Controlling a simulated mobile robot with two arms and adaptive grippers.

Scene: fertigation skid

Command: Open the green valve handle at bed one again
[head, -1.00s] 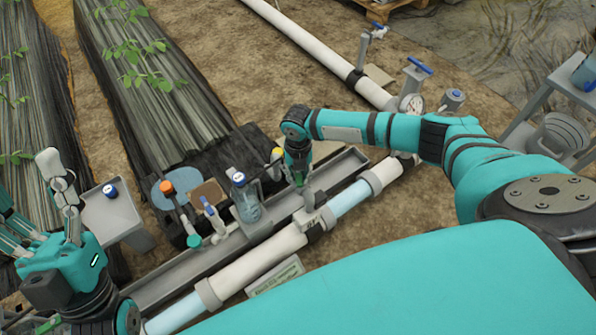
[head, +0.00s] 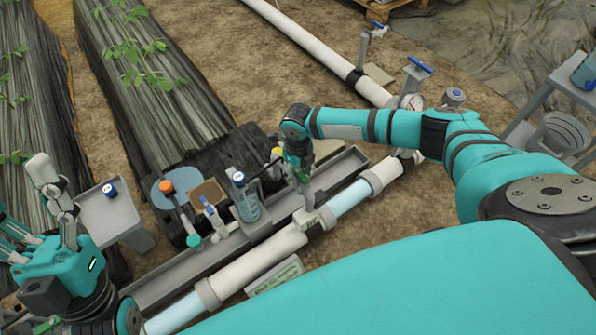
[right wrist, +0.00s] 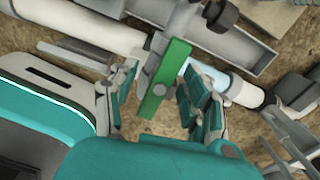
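The green valve handle (right wrist: 165,82) is a flat green bar on a grey valve on the white pipe in the right wrist view. My right gripper (right wrist: 160,78) is open, with one finger on each side of the bar. I see gaps between the bar and the fingers. In the head view my right gripper (head: 306,192) points down at the pipe valve and hides most of the handle. My left gripper (head: 32,205) is open and empty at the left edge, away from the valve.
A grey trough (head: 335,172) runs along the white pipe (head: 262,252). Beside it stand a bottle (head: 247,205), a blue-handled valve (head: 208,205) and an orange-capped part (head: 167,187). A small grey table (head: 112,215) is near my left gripper. A sign (head: 274,277) lies by the pipe.

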